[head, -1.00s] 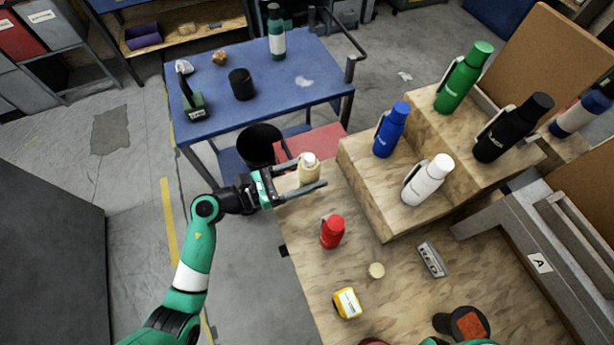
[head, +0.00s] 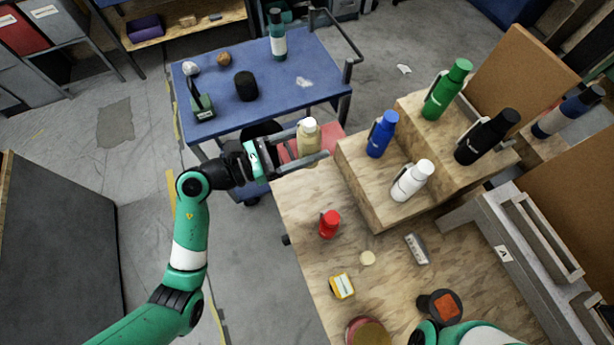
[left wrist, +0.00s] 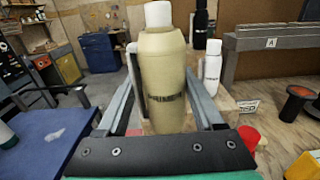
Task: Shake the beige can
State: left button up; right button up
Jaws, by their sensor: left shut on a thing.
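The beige can (head: 308,143) is bottle-shaped with a white cap and stands upright between the fingers of my left gripper (head: 304,151). The gripper is shut on it and holds it above the far left part of the wooden table. In the left wrist view the can (left wrist: 162,80) fills the middle between the two fingers, with dark lettering on its front and a strip along its left side. My right arm shows only as a small green part at the bottom edge of the head view; its gripper fingers cannot be made out.
Blue (head: 381,134), white (head: 411,181), green (head: 446,89) and black (head: 487,137) bottles stand on wooden steps at the right. A blue cart (head: 300,65) stands behind.

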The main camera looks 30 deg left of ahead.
pick_arm(q)
jog(key=f, duration=0.5)
jog(key=shift+w+a+f, duration=0.15)
jog(key=shift+w+f, duration=0.15)
jog(key=shift+f, duration=0.05)
jog(key=shift+s+f, duration=0.1)
jog(key=shift+s, duration=0.15)
jog(key=shift+r, duration=3.7)
notch_tip(320, 180, down, 8)
jog(key=shift+s+r, duration=0.1)
jog(key=shift+r, duration=0.1)
